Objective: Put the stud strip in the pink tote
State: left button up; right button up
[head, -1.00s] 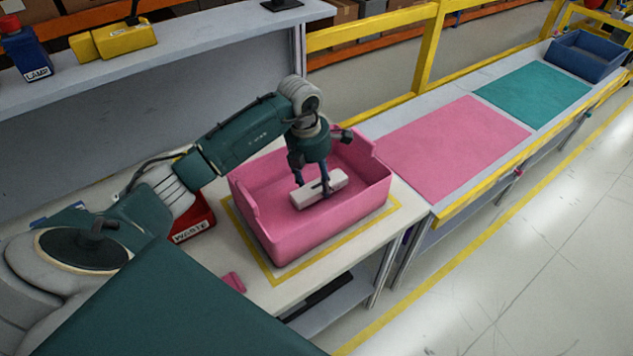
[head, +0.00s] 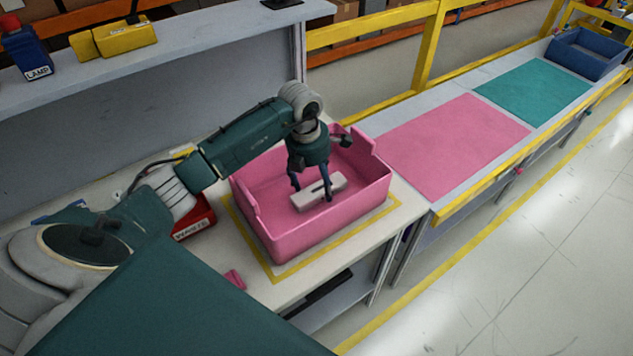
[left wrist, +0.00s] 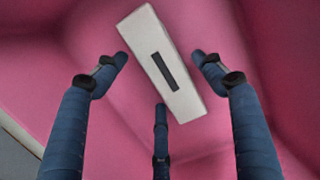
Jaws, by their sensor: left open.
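The stud strip, a white block with a dark slot (head: 305,201), lies inside the pink tote (head: 290,239). In the left wrist view the strip (left wrist: 146,37) shows against the tote's pink inside, apart from the fingers. My left gripper (head: 312,192) is over the tote with its fingers spread around the strip. It is open, and the wrist view shows its fingers (left wrist: 160,85) clear of the strip on all sides. My right gripper is not in view.
The tote stands in a yellow-taped square on the table (head: 408,207). A red waste bin (head: 196,217) and a small pink piece (head: 235,279) are nearby. Pink (head: 455,147) and teal (head: 532,93) mats and a blue bin (head: 588,54) lie to the right.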

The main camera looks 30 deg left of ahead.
aim_at(312, 188)
pick_arm(q)
notch_tip(312, 188, up, 12)
jog(key=s+b, duration=0.1)
jog(key=b, duration=0.2)
jog(key=shift+s+a+f, duration=0.2)
jog(key=shift+s+a, duration=0.1)
jog(key=shift+a, duration=0.05)
